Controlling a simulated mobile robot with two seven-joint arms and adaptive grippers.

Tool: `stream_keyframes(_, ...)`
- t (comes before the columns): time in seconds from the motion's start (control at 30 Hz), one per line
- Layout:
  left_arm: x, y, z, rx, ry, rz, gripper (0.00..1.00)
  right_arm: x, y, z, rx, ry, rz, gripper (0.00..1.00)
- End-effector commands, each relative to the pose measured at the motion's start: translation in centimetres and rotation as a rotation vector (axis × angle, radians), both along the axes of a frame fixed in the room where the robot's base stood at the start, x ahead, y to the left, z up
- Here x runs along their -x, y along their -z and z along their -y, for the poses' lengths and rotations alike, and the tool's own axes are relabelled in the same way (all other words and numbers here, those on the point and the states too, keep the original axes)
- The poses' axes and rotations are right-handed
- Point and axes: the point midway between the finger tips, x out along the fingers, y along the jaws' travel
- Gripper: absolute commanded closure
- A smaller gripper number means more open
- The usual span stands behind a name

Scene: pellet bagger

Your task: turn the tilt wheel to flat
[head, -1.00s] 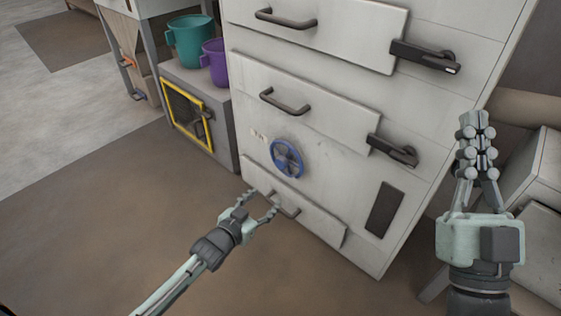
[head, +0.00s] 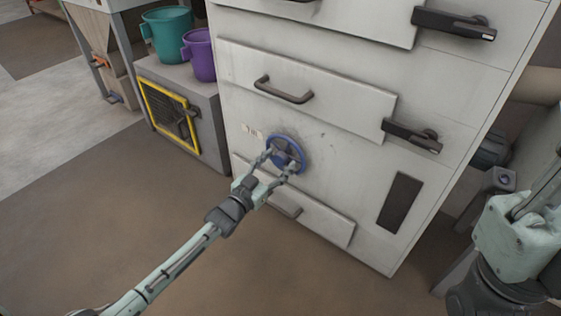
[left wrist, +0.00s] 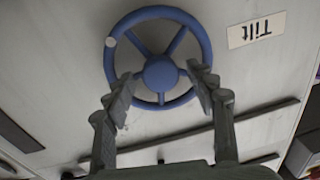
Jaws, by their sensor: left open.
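The blue tilt wheel (head: 297,147) is a spoked handwheel low on the front of the white machine. In the left wrist view the wheel (left wrist: 203,42) is seen nearly face on, with a round hub, several spokes and a pale dot on its rim at upper left. My left gripper (head: 279,160) is open at the wheel. In the left wrist view its fingers (left wrist: 160,91) stand on either side of the hub and overlap the rim; I cannot tell whether they touch it. My right arm shows at the right edge, its fingers out of view.
A label reading "Tilt" (left wrist: 257,30) appears upside down beside the wheel. A drawer-like panel (head: 325,227) with a handle lies just below the wheel. A handled panel (head: 335,98) and black latch (head: 411,135) are above. Teal (head: 166,37) and purple (head: 203,62) buckets stand left.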

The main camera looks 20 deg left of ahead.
Motion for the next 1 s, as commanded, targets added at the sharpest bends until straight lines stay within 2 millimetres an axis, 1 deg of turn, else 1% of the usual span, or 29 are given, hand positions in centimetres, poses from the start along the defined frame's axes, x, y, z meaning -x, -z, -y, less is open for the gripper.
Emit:
stream_keyframes(0.03, -0.7, 0.2, 0.2, 0.000, 0.000, 0.001, 0.44, 0.0, 0.2, 0.0, 0.005, 0.000, 0.005, 1.00)
stream_keyframes(0.1, -1.3, 0.1, 0.4, 0.001, 0.000, 0.002, 0.44, -0.1, 0.1, -0.1, 0.008, 0.000, 0.008, 1.00)
stream_keyframes(0.2, -1.7, 0.1, 0.5, 0.000, 0.000, 0.000, 0.44, -0.1, 0.0, -0.1, 0.011, -0.001, 0.013, 1.00)
stream_keyframes(0.47, -1.8, 0.0, 0.5, 0.000, 0.000, -0.001, 0.44, -0.1, -0.1, -0.1, 0.011, 0.000, 0.014, 1.00)
stream_keyframes(0.9, -1.8, 0.0, 0.5, 0.000, 0.000, -0.001, 0.99, -0.1, -0.1, -0.1, 0.012, 0.000, 0.013, 1.00)
stream_keyframes(1.0, -1.8, 0.0, 0.5, 0.000, 0.000, -0.001, 1.00, -0.1, -0.1, -0.1, 0.012, 0.000, 0.013, 1.00)
